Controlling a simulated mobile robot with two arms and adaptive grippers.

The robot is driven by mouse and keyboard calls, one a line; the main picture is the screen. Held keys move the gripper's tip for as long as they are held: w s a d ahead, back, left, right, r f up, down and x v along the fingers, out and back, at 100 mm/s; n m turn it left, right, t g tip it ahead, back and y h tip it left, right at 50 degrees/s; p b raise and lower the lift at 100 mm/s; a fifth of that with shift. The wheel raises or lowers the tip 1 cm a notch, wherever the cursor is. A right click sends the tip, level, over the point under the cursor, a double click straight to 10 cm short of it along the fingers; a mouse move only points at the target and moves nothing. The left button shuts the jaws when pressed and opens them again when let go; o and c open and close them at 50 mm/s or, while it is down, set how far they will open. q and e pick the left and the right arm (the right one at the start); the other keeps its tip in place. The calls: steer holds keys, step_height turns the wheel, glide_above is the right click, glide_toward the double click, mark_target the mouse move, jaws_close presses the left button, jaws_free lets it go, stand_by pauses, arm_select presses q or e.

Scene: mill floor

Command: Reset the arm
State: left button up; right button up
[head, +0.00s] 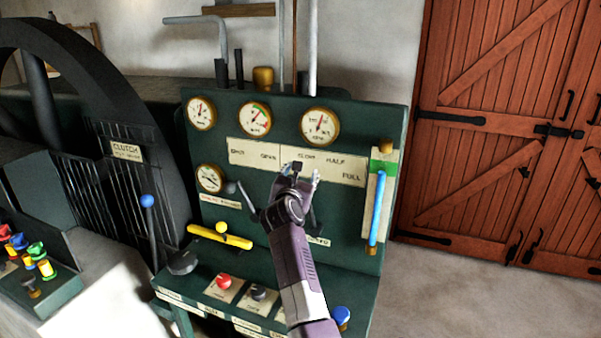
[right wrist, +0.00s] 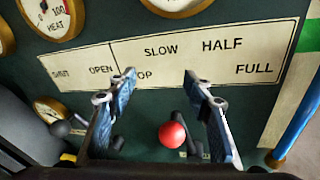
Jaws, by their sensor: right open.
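My right gripper (head: 305,172) is raised in front of the green control panel (head: 345,122), by the label plate (head: 255,153) with SLOW, HALF and FULL. In the right wrist view its fingers (right wrist: 160,77) are open and apart, with nothing held. A red ball knob (right wrist: 172,134) on a dark lever shows between the fingers, low in the picture; whether it lies between them in depth I cannot tell. In the head view my gripper and arm hide this knob. My left gripper is not in view.
Gauges (head: 319,126) line the panel top. A yellow bar handle (head: 219,236), a blue-knobbed lever (head: 148,201), a red button (head: 224,281) and a blue tube (head: 377,208) are around the arm. Wooden doors (head: 500,130) stand right, with clear floor (head: 460,295) before them.

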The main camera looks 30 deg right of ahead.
steer(key=shift+r, duration=0.3)
